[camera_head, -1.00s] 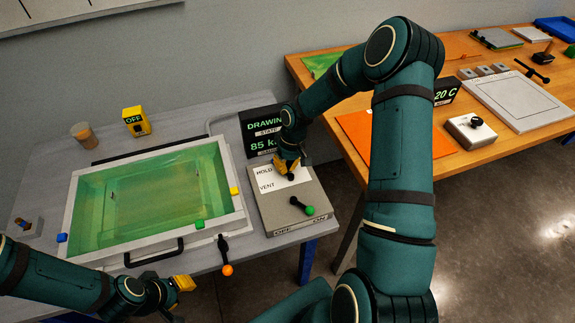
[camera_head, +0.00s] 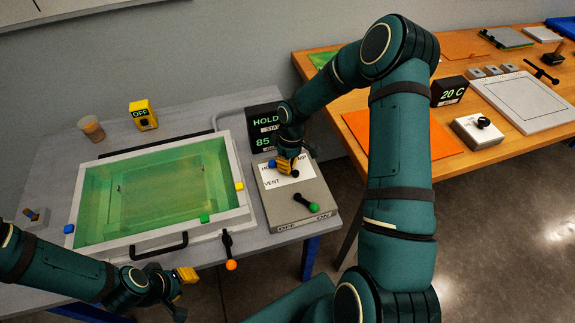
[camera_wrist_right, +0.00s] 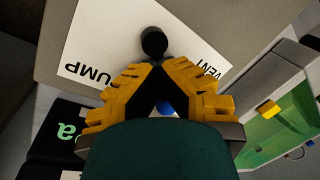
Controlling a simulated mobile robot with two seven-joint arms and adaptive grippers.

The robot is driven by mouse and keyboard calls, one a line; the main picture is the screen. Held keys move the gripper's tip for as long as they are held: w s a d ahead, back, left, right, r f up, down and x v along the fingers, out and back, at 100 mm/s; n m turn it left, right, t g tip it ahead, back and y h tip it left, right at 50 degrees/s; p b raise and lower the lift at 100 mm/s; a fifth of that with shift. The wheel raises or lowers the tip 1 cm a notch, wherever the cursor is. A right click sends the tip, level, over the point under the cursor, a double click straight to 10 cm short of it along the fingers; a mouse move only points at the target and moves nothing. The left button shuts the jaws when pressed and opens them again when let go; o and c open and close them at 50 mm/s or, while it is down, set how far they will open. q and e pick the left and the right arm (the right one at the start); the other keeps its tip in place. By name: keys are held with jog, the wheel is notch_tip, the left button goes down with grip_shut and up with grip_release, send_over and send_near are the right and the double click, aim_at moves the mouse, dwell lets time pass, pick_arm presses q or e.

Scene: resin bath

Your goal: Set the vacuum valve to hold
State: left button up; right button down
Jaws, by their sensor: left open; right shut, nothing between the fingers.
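The vacuum valve (camera_head: 295,174) is a black lever with a blue end on a white label card (camera_head: 288,183) that reads HOLD, PUMP and VENT, on a grey control box (camera_head: 328,207). In the right wrist view the valve's black knob (camera_wrist_right: 154,42) is in front of the fingertips, and the blue end (camera_wrist_right: 165,107) shows between the fingers. My right gripper (camera_head: 288,170) is shut and empty, right over the valve, and partly hides it. The dark display (camera_head: 265,128) reads HOLD and 85. My left gripper (camera_head: 188,277) is open and empty near the table's front edge.
A green resin bath (camera_head: 88,185) fills the table's middle, with an orange-tipped lever (camera_head: 230,250) at its front. A green-tipped switch (camera_head: 305,203) sits on the control box between OFF and ON. A yellow OFF box (camera_head: 143,116) and a cup (camera_head: 91,128) stand behind the bath.

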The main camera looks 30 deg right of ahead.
jog(key=shift+s+f, duration=0.25)
jog(key=shift+s, duration=0.05)
jog(key=c, duration=1)
grip_release()
jog(key=shift+w+r, duration=0.1)
jog(key=shift+w, duration=0.05)
jog(key=shift+w, duration=0.1)
jog(key=shift+r, duration=0.25)
jog(key=r, duration=0.3)
jog(key=d+r, duration=0.1)
jog(key=r, duration=0.3)
jog(key=w+d+r, duration=0.1)
jog(key=r, duration=0.3)
jog(key=shift+w+r, duration=0.1)
jog(key=shift+r, duration=0.05)
